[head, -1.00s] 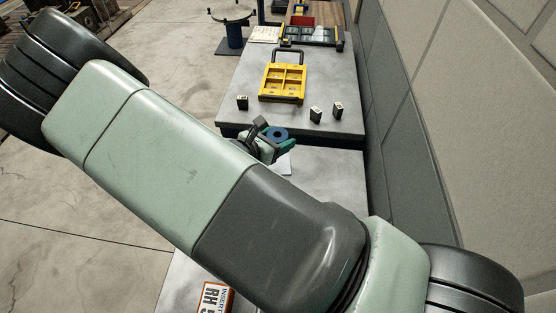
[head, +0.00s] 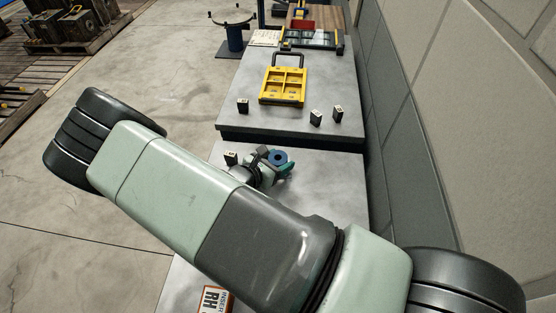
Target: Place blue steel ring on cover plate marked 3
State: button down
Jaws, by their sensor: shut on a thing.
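My gripper (head: 277,163) is at the centre of the head view, above the near grey bench top. It is shut on a blue ring (head: 272,156), whose dark hole faces the camera. A teal part of the gripper shows at the ring's right side. My arm hides much of the near bench. I cannot make out a cover plate marked 3; small dark blocks with white tops carry marks too small to read. One such block (head: 231,158) stands just left of my gripper.
The far bench holds a yellow divided tray (head: 266,87) with a dark handle, and more marked blocks (head: 243,105), (head: 316,117). A gap separates the two benches. A grey wall (head: 425,150) runs along the right. An orange-and-white box (head: 216,299) lies at the near bench's front.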

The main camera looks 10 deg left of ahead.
jog(key=shift+c, duration=1.1)
grip_release()
jog(key=shift+f, duration=0.1)
